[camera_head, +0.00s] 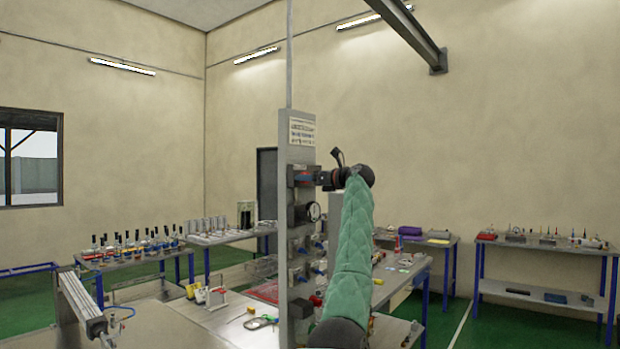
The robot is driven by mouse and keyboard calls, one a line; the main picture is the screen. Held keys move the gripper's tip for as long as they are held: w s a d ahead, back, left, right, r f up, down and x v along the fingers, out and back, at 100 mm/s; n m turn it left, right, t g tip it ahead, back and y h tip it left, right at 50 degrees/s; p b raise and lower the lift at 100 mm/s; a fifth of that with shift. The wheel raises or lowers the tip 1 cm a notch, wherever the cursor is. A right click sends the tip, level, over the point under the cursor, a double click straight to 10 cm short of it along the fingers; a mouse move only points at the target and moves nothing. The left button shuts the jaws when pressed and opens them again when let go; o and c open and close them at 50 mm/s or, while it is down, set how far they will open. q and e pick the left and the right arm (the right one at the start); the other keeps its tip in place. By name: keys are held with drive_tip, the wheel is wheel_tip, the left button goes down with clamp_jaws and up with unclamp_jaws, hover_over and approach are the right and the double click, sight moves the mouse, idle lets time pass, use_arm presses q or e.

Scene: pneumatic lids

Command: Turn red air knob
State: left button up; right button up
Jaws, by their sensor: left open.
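A tall grey panel post (297,140) stands in the middle of the view, with a printed label near its top and air fittings down its side. A small dark and reddish fitting (302,178) sits on its upper part, where the red air knob appears to be; its details are too small to tell. A round gauge (313,212) is just below. My left gripper (322,178) is open and points left at this fitting, very close to it; I cannot tell whether they touch. My green-sleeved forearm hides part of the post's right side. My right gripper is not in view.
A workbench (236,327) with small tools and parts lies below the post. A metal cylinder rail (82,303) stands at the lower left. Tables with bottles (133,248) and tools (545,242) stand farther back.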

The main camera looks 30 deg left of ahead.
use_arm(q)
drive_tip(key=shift+c, duration=0.2)
drive_tip(key=c, duration=1)
drive_tip(key=shift+o, duration=0.2)
